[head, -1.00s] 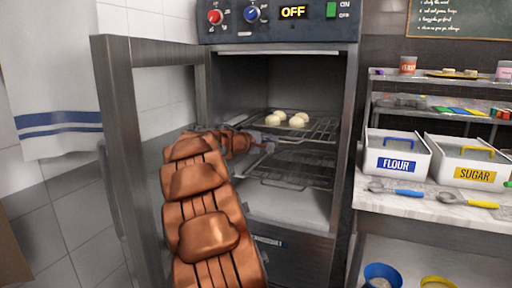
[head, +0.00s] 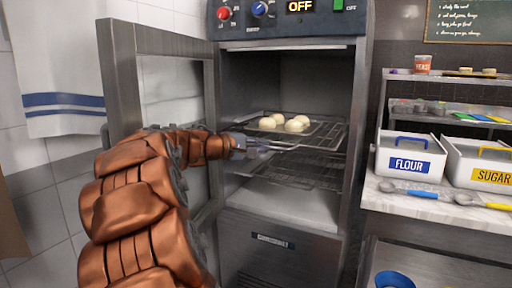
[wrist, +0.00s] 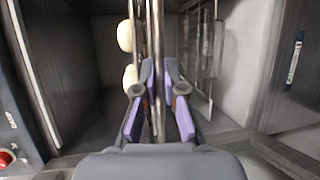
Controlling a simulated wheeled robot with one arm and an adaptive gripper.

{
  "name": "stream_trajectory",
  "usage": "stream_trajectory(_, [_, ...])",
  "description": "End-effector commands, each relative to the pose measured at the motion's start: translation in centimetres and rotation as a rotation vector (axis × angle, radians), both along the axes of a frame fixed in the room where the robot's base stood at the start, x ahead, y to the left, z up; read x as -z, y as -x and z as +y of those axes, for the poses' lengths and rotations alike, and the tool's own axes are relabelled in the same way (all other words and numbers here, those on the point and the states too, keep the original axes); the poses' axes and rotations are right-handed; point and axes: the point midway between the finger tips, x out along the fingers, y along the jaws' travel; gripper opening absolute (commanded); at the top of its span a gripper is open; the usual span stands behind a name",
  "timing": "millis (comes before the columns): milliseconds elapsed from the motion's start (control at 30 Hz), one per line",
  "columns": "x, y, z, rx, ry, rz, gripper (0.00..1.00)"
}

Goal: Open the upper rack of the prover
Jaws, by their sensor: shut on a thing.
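The prover (head: 290,20) is a steel cabinet with its door (head: 120,90) swung open to the left. Its upper rack (head: 325,135) is a wire shelf bearing several pale dough balls (head: 285,122); two of them show in the wrist view (wrist: 125,36). A lower rack (head: 300,176) sits beneath it. My gripper (head: 255,148) is at the upper rack's front left. In the wrist view my gripper (wrist: 160,78) has its purple-sided fingers closed on the upper rack's wire edge (wrist: 154,35).
The open door stands close beside my arm on the left. To the right, a counter (head: 440,205) holds a flour bin (head: 408,160) and a sugar bin (head: 485,165). A blue bowl (head: 394,280) is below the counter. A striped towel (head: 60,75) hangs at left.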

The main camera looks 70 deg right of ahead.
Motion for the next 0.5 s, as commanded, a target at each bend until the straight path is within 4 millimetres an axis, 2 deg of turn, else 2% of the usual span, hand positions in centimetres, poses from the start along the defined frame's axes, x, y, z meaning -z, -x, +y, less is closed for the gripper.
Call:
stream_trajectory(267, [-0.02,-0.12,0.02,-0.003,0.0,-0.001,0.0])
stream_trajectory(300, [-0.02,-0.12,0.02,-0.003,0.0,-0.001,0.12])
stream_trajectory(500, [-0.01,-0.08,0.02,-0.002,0.0,0.0,0.33])
